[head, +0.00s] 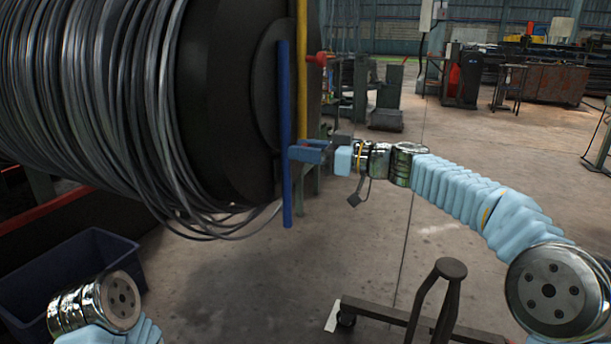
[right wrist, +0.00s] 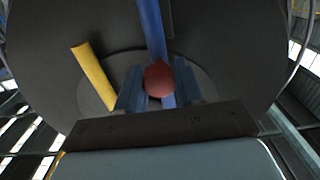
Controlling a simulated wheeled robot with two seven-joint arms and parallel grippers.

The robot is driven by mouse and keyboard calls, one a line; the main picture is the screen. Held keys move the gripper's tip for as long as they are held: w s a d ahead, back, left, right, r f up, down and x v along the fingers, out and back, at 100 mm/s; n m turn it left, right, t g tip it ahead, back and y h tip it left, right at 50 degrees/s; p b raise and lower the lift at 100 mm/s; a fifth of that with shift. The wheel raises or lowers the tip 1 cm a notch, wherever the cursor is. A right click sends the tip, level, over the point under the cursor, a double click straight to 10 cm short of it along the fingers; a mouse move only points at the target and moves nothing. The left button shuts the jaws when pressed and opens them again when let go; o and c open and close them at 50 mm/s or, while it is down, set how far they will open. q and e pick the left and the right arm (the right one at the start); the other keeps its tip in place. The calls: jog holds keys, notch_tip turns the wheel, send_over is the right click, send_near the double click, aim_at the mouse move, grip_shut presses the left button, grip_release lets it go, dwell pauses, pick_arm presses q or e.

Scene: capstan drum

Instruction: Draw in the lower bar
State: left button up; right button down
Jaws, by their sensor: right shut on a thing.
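A large dark drum (head: 225,95) carries coiled cable at the left of the head view. A long blue bar (head: 285,110) stands upright in front of its end face. It also shows in the right wrist view (right wrist: 150,25), behind a red knob (right wrist: 159,79). My right gripper (head: 296,153) reaches in from the right at the lower half of the blue bar. In the right wrist view its blue fingers are shut on the red knob, which hides part of the bar. My left gripper is out of view; only part of my left arm shows.
A yellow bar (head: 302,60) stands beside the blue bar, and another red knob (head: 318,58) sits higher up. A dark blue bin (head: 115,250) is below the drum. A dark-framed cart (head: 400,318) stands at the front right. The floor between is clear.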

notch_tip(320, 180, up, 8)
jog(key=shift+d+f+p, duration=0.1)
jog(key=shift+f+p, duration=0.1)
jog(key=shift+p, duration=0.95)
jog(key=c, duration=0.8)
grip_release()
jog(key=shift+f, duration=0.15)
jog(key=b+v, duration=0.3)
jog(key=v, duration=1)
jog(key=shift+s+d+f+b, duration=0.1)
jog(key=shift+s+d+b, duration=0.1)
jog(key=shift+d+b, duration=0.15)
